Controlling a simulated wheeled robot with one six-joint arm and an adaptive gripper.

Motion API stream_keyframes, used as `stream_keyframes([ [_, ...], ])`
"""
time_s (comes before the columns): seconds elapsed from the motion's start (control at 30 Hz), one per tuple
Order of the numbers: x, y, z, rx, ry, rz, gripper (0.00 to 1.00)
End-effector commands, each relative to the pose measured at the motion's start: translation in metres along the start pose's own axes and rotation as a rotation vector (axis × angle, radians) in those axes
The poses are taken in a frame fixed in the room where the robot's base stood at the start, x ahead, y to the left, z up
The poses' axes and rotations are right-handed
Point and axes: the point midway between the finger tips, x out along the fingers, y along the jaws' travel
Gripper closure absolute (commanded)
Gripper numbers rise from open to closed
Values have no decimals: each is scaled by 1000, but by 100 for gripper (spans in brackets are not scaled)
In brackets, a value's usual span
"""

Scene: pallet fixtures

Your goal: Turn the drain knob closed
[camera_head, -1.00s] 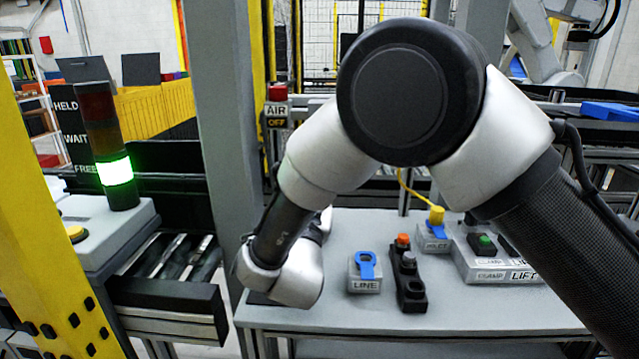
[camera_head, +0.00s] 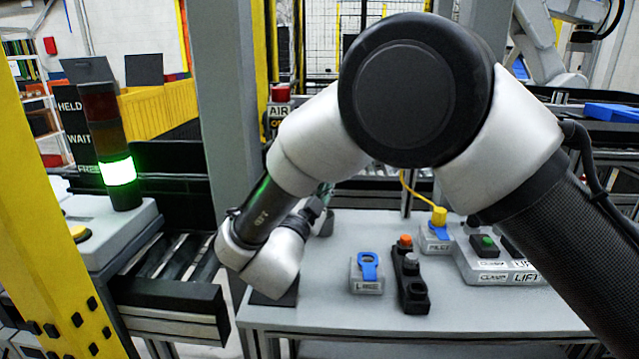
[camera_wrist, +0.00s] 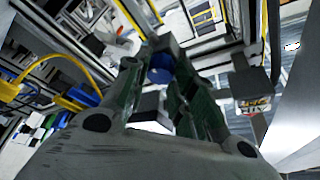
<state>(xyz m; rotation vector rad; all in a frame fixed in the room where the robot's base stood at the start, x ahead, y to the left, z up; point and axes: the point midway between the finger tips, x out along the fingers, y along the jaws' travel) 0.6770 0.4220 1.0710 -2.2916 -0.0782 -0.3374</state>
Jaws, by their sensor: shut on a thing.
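My gripper (camera_wrist: 160,76) has its dark green-edged fingers closed around a small blue knob (camera_wrist: 160,66) in the wrist view. The knob sits against a dark grey block (camera_wrist: 166,43). No drain label is readable, so I cannot confirm that this is the drain knob, nor tell its turn angle. In the head view my gripper (camera_head: 320,208) shows only partly, beyond my wrist at the grey post; the knob is hidden there.
A grey table (camera_head: 330,320) carries a LINE box (camera_head: 367,285) with a blue tab, a black button strip (camera_head: 411,280) and a lift panel (camera_head: 490,265). An AIR sign (camera_head: 279,113) with a red top is behind. A roller conveyor (camera_head: 175,265) lies left.

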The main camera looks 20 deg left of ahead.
Motion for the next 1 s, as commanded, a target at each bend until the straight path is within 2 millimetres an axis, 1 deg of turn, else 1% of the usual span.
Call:
stream_keyframes([
  [0.33,0,1,0,0,-1,1,98],
  [0.37,0,1,0,0,-1,1,71],
  [0.4,0,1,0,0,-1,1,63],
  [0.47,0,0,0,0,-1,1,53],
  [0.8,-2,0,0,0,-1,0,53],
  [0.87,-7,0,0,0,-1,0,53],
  [0.93,-17,0,1,0,-2,-2,53],
  [1.0,-31,0,1,-1,-4,-2,53],
])
